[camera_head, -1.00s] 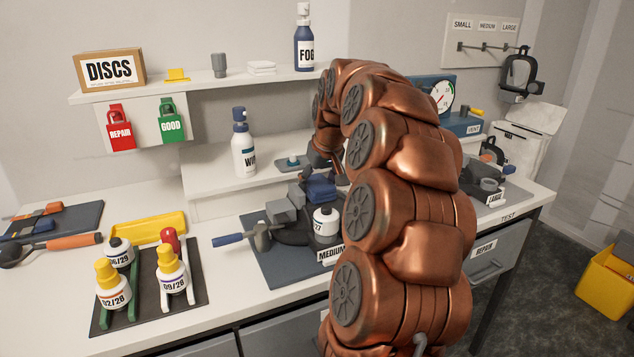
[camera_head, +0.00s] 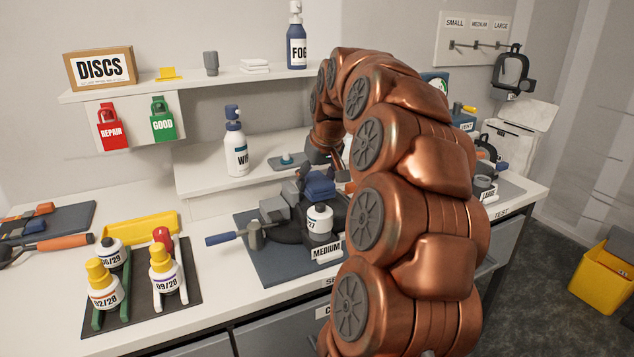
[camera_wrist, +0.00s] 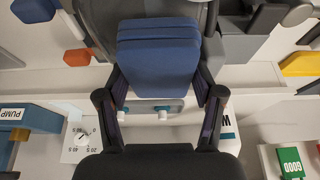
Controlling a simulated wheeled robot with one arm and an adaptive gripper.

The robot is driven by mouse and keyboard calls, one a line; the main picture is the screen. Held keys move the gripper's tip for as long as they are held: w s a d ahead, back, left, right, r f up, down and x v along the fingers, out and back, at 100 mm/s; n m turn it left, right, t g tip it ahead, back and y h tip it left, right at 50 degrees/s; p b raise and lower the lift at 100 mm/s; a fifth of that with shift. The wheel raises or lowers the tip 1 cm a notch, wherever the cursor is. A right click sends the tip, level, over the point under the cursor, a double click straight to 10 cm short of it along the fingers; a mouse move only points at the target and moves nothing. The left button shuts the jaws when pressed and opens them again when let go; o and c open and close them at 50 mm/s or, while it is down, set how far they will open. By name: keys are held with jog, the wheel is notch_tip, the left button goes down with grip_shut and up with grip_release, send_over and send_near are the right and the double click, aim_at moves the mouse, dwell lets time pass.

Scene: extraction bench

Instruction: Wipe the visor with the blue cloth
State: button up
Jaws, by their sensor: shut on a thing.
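The blue cloth (camera_head: 320,186) is a thick folded pad. In the wrist view the cloth (camera_wrist: 158,52) sits between the two fingers of my gripper (camera_wrist: 160,92), which is shut on it. The dark mask (camera_head: 288,233) lies on the blue-grey mat (camera_head: 262,268) behind the MEDIUM label. The cloth is over the mask's upper right part. In the wrist view a grey curved surface, seemingly the visor (camera_wrist: 203,14), shows behind the cloth. I cannot tell whether cloth and visor touch. My arm hides much of my gripper in the head view.
A canister marked 27 (camera_head: 319,219) stands at the mask's front. A blue-handled tool (camera_head: 236,238) lies on its left. A WIPE bottle (camera_head: 235,150) and small tray (camera_head: 290,162) are on the raised shelf behind. Several dated bottles stand at front left.

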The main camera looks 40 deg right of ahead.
jog(key=shift+r+p, duration=0.8)
jog(key=shift+r, duration=1.55)
jog(key=shift+r+p, duration=0.65)
jog(key=shift+r, duration=0.85)
